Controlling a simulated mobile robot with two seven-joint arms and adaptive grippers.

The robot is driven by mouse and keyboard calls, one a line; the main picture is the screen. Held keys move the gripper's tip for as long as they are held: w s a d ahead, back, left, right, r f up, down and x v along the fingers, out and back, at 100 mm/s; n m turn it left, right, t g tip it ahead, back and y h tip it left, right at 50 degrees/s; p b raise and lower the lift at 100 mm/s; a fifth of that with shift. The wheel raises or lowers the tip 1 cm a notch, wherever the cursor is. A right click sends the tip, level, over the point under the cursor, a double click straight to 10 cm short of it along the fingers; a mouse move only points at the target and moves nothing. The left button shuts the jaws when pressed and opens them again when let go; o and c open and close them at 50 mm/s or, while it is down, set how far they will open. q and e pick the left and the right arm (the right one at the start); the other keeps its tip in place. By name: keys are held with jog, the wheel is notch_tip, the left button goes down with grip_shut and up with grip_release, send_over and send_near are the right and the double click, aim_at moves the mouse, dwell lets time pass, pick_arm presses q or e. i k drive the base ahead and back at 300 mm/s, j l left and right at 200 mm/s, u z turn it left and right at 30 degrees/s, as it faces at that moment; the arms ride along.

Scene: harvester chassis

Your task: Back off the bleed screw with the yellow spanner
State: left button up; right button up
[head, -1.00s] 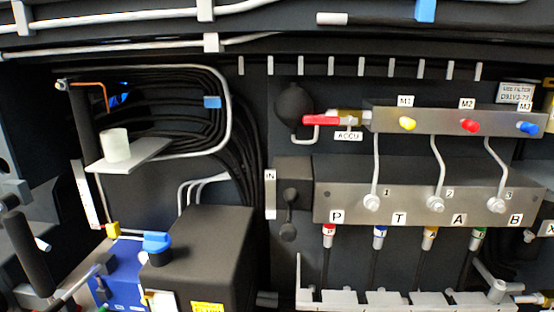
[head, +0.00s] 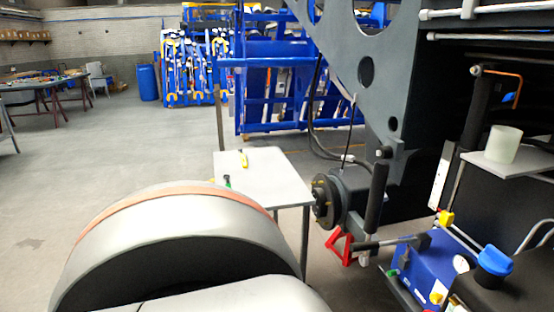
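A small yellow item (head: 243,159) lies on a white-topped table (head: 272,182) left of the chassis. It may be the yellow spanner, but it is too small to tell its shape. I cannot pick out the bleed screw; the manifold block with its numbered fittings is out of the picture. Neither gripper shows in the head view. A large pale rounded part of my own body fills the lower left.
A small green-and-black item (head: 227,181) lies near the table's front edge. Right of the table are a wheel hub (head: 325,202), a red stand (head: 340,246) and a blue unit (head: 425,262). Blue racks (head: 195,72) stand behind. The floor (head: 100,150) at left is open.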

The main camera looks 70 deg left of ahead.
aim_at(244, 158)
jog(key=u, duration=2.55)
jog(key=l+z, duration=0.15)
jog(key=z, duration=0.25)
jog(key=l+z, duration=0.15)
jog(key=z, duration=0.25)
jog(key=l+z, duration=0.15)
jog(key=z, duration=0.3)
jog(key=u, duration=1.65)
